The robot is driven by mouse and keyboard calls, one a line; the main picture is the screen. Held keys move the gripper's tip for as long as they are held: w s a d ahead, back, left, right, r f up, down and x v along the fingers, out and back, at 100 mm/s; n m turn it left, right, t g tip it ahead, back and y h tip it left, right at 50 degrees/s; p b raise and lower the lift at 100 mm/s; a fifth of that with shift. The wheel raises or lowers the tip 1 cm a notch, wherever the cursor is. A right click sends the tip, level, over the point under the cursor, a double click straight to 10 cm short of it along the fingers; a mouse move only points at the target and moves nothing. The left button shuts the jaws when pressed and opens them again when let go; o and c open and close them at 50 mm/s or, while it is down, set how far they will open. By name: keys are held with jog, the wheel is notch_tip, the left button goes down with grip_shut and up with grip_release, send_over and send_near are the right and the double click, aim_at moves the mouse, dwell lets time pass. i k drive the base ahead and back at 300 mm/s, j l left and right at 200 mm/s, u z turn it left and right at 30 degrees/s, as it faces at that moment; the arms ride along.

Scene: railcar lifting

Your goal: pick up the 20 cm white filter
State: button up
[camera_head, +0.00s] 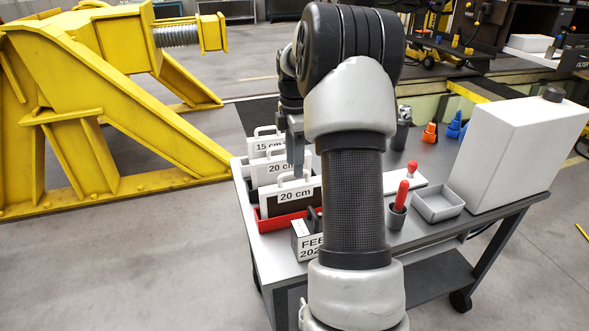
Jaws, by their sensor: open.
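Two white filters labelled "20 cm" stand upright on the cart's left side. The front one (302,185) has a white handle and a dark lower part, and stands in a red tray (268,222). The other (262,170) stands just behind it. My gripper (296,158) is open and points down at the right part of the rear 20 cm filter in the picture. I cannot tell whether it touches the filter or its handle. My arm hides the right side of this area.
A white "15 cm" filter (257,147) stands behind them. A grey box marked "FEB" (302,240) is in front. Right of my arm are a red-handled tool (402,195), an empty grey tray (438,206) and a large white box (515,150). A yellow frame (130,110) stands left.

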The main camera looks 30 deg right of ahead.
aim_at(282, 168)
jog(key=z, duration=0.8)
